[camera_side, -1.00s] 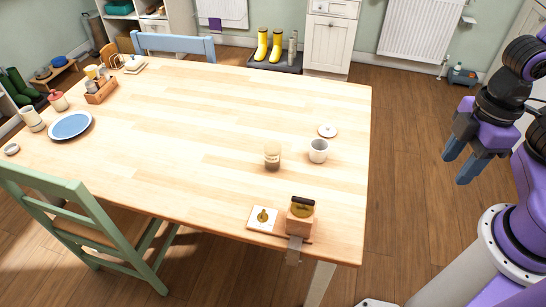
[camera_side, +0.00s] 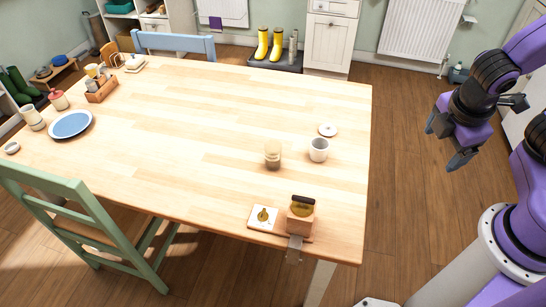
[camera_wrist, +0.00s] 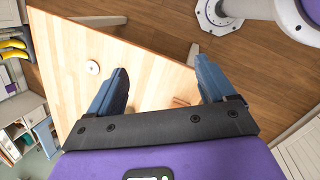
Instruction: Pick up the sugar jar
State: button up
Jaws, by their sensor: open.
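A small clear jar with brownish contents (camera_side: 272,156) stands upright on the table, right of the middle; it looks like the sugar jar, though no label is readable. A white cup (camera_side: 318,150) stands to its right, with a round white lid or disc (camera_side: 327,130) lying behind the cup. My gripper (camera_side: 447,143) is open and empty, in the air off the table's right edge, well apart from the jar. In the wrist view my gripper's fingers (camera_wrist: 161,65) are spread. The white disc (camera_wrist: 92,67) shows there; I cannot make out the jar.
A wooden block with a dark-handled tool (camera_side: 301,214) and a white tile with a brass piece (camera_side: 263,217) sit at the table's front right. A blue plate (camera_side: 71,125) and several containers stand at the far left. The middle of the table (camera_side: 190,125) is clear.

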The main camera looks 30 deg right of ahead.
aim_at(270, 158)
jog(key=w+f+n+t+h, duration=0.35)
jog(key=w+n+t, duration=0.75)
jog(key=w, duration=0.9)
jog(key=a+f+n+y, duration=0.4)
jog(key=f+n, duration=0.1)
jog(key=a+f+n+y, duration=0.3)
jog(key=a+f+n, duration=0.1)
jog(key=f+n, duration=0.1)
jog(key=w+a+f+n+y, duration=0.1)
jog(key=a+f+n+y, duration=0.3)
jog(key=f, duration=0.3)
jog(key=shift+a+f+n+y, duration=0.2)
jog(key=shift+a+n+y, duration=0.2)
jog(key=shift+n, duration=0.2)
jog(key=x, duration=1.7)
jog(key=shift+f, duration=0.3)
jog(key=shift+a, duration=0.1)
jog(key=c, duration=1.1)
